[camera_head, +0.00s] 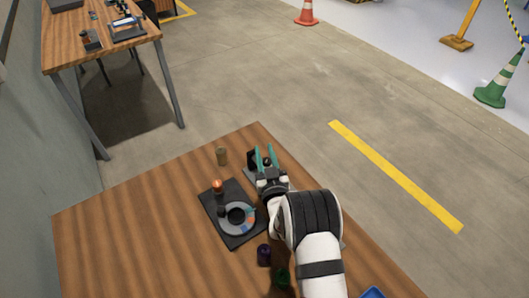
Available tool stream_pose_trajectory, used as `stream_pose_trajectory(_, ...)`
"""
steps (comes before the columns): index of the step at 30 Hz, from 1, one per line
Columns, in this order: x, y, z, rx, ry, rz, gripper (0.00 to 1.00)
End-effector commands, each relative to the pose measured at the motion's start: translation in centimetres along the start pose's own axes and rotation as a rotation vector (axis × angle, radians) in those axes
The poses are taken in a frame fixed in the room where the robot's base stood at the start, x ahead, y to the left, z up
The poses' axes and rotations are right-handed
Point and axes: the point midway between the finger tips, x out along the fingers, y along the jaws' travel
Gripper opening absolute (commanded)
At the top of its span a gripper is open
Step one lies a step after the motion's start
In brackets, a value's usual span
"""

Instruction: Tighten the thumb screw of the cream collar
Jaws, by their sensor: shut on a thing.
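My gripper (265,158) is over the far right part of the wooden table, with its two teal fingers pointing away from the camera. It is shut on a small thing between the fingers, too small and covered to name. A dark block (252,159) stands close to the left finger, above a grey plate (249,176) partly hidden by my gripper. I cannot make out the cream collar or its thumb screw for sure; the fingers and wrist cover this spot.
Left of my wrist, a black tray (238,241) bears a grey ring (229,228) and an orange-topped piece (218,186). A purple piece (264,255), a green piece (282,277) and a blue bin (373,293) are nearer. The table's left is clear.

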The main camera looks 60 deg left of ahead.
Motion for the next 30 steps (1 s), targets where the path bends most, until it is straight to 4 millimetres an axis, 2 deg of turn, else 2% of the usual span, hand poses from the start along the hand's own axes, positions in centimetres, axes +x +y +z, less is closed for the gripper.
stream_pose_trajectory(6,0.1,-0.1,0.0,0.0,0.001,0.028,0.0)
stream_pose_trajectory(15,0.0,0.8,-0.1,-0.001,-0.006,0.331,0.0)
stream_pose_trajectory(18,-0.1,1.0,-0.1,0.0,-0.008,0.38,0.0)
stream_pose_trajectory(27,-0.2,1.2,-0.1,0.0,-0.009,0.391,0.0)
stream_pose_trajectory(28,-0.2,1.2,-0.1,0.0,-0.009,0.391,0.37)
stream_pose_trajectory(30,-0.2,1.2,0.0,0.0,-0.01,0.391,0.5)
